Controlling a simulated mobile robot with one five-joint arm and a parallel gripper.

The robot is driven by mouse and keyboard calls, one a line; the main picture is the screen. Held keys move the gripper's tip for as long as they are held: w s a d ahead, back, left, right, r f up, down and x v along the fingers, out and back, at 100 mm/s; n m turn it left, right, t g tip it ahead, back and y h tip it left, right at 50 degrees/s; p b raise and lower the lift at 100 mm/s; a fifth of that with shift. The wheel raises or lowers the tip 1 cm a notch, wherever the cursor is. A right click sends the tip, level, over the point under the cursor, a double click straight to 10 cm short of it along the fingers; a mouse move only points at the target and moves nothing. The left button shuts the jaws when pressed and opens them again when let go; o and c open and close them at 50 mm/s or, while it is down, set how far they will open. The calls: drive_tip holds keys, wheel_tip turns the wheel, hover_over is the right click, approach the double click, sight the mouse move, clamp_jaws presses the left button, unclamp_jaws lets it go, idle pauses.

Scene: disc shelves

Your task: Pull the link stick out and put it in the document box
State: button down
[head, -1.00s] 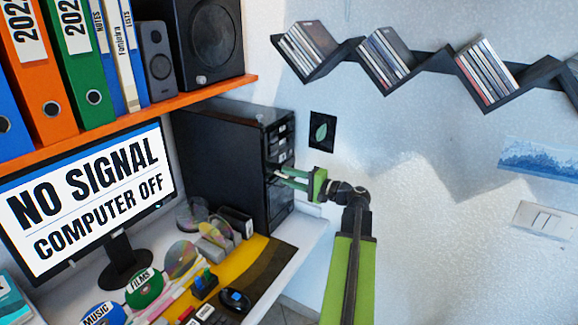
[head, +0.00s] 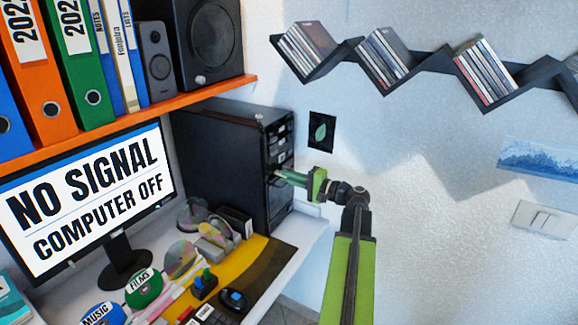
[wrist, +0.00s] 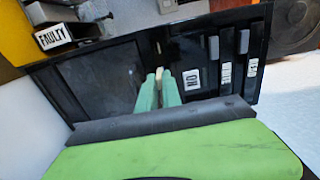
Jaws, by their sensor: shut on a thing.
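The black computer tower (head: 225,165) stands at the back of the desk, right of the monitor. My gripper (head: 277,175) reaches its front from the right, and its green fingers are closed together. In the wrist view my gripper (wrist: 158,78) is shut on a small pale stick (wrist: 158,72) at the tower's front. Most of the stick is hidden between the fingertips; I cannot tell how deep it sits. I cannot make out which thing is the document box.
A box marked FAULTY (wrist: 57,37) is at the upper left of the wrist view. The desk holds a monitor (head: 85,200), discs (head: 182,258) and a mouse (head: 235,298). An orange shelf (head: 150,110) with binders is above.

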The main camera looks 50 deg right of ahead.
drive_tip(key=shift+s+f, duration=0.1)
drive_tip(key=shift+v, duration=2.95)
wheel_tip(320, 180, up, 13)
drive_tip(key=p, duration=1.2)
drive_tip(key=shift+p, duration=0.35)
drive_tip(key=shift+f, duration=0.15)
